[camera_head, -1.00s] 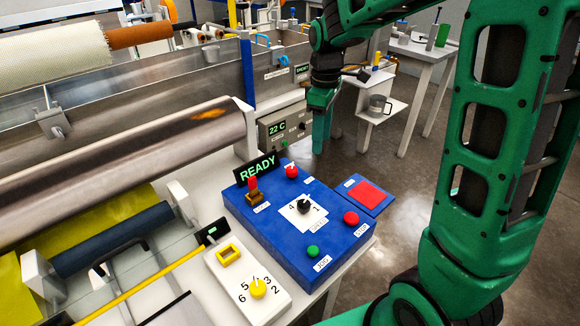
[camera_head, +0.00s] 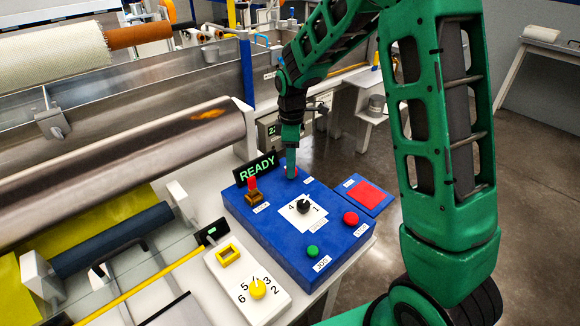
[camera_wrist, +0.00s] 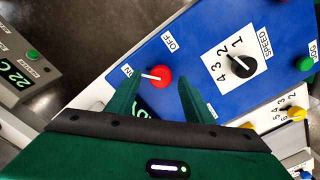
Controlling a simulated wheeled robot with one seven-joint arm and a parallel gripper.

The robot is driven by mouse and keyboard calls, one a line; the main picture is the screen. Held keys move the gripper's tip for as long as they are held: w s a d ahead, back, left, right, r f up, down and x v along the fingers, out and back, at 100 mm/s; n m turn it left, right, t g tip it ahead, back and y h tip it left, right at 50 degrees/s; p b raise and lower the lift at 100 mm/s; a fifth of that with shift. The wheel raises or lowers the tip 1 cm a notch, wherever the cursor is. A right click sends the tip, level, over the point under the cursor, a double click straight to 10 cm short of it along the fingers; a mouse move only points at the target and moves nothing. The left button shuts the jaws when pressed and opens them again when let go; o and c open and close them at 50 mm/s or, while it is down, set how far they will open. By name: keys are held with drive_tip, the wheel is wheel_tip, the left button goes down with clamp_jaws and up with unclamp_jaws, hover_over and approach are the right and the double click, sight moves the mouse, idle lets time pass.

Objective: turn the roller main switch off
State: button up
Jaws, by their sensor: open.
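The roller main switch is a red round knob (camera_wrist: 160,77) with a white pointer, on the blue control box (camera_head: 275,225). In the wrist view its pointer aims left at the ON label (camera_wrist: 127,70); the OFF label (camera_wrist: 169,41) is above the knob. My gripper (camera_wrist: 159,84) is open, its two green fingers showing on either side of the knob. I cannot tell whether they touch it. In the head view my gripper (camera_head: 291,166) is over the box's far corner and mostly hides the knob.
A lit READY sign (camera_head: 257,168) and a red-topped lever (camera_head: 253,188) stand left of my gripper. The black speed dial (camera_head: 303,206), green JOG button (camera_head: 312,252) and red button (camera_head: 351,218) are nearer. A green-lettered display box (camera_head: 270,135) is just behind.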

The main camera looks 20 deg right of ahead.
drive_tip(key=shift+f, duration=0.9)
drive_tip(key=c, duration=1)
drive_tip(key=shift+c, duration=0.2)
